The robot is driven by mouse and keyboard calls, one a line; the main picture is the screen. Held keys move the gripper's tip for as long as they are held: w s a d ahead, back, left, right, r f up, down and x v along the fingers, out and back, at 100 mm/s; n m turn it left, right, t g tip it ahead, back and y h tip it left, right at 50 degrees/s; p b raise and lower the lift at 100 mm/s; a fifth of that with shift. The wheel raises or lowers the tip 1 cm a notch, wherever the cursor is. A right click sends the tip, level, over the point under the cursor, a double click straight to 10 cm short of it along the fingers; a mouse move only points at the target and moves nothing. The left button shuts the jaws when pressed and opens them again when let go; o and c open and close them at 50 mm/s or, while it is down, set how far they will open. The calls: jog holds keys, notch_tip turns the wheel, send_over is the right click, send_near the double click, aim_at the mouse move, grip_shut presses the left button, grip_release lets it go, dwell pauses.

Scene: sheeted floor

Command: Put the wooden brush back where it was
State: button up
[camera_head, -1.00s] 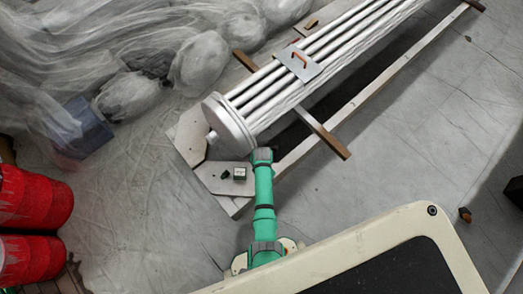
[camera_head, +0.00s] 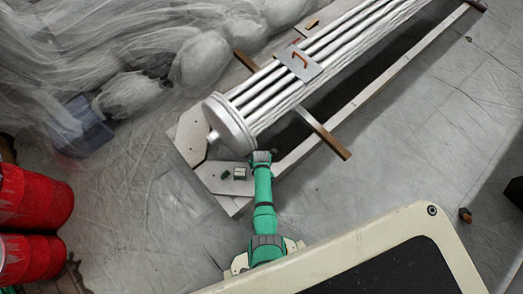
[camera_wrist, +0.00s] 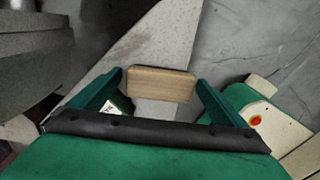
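The wooden brush (camera_wrist: 160,84) shows in the wrist view as a pale brown wooden block. It spans the gap between the two green fingers of my gripper (camera_wrist: 160,82), with a fingertip at each end. My gripper (camera_head: 261,157) is shut on it. In the head view my gripper is over the near end of the pale frame (camera_head: 222,182), beside the end of the metal tube bundle (camera_head: 230,125). The brush is hidden there by my arm. Bristles cannot be made out.
A small orange-brown object (camera_head: 466,215) lies on the floor at right. The floor right of the frame is mostly clear.

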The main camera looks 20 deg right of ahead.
notch_tip(320, 180, up, 12)
jog(key=s+a+r+m+t+h, duration=0.1)
jog(key=s+a+r+m+t, duration=0.6)
jog(key=s+a+m, duration=0.35)
jog(key=s+r+m+t, duration=0.2)
jog(key=s+r+m, duration=0.1)
jog(key=r, duration=0.7)
jog(key=s+a+r+m+t, duration=0.1)
jog(key=s+r+m+t, duration=0.2)
jog(key=r, duration=0.7)
jog(key=s+a+r+m+t+y, duration=0.1)
jog(key=s+r+m+t, duration=0.2)
jog(key=r, duration=0.7)
jog(key=shift+s+r+m, duration=0.4)
jog(key=shift+s+m, duration=0.1)
jog(key=shift+m, duration=0.75)
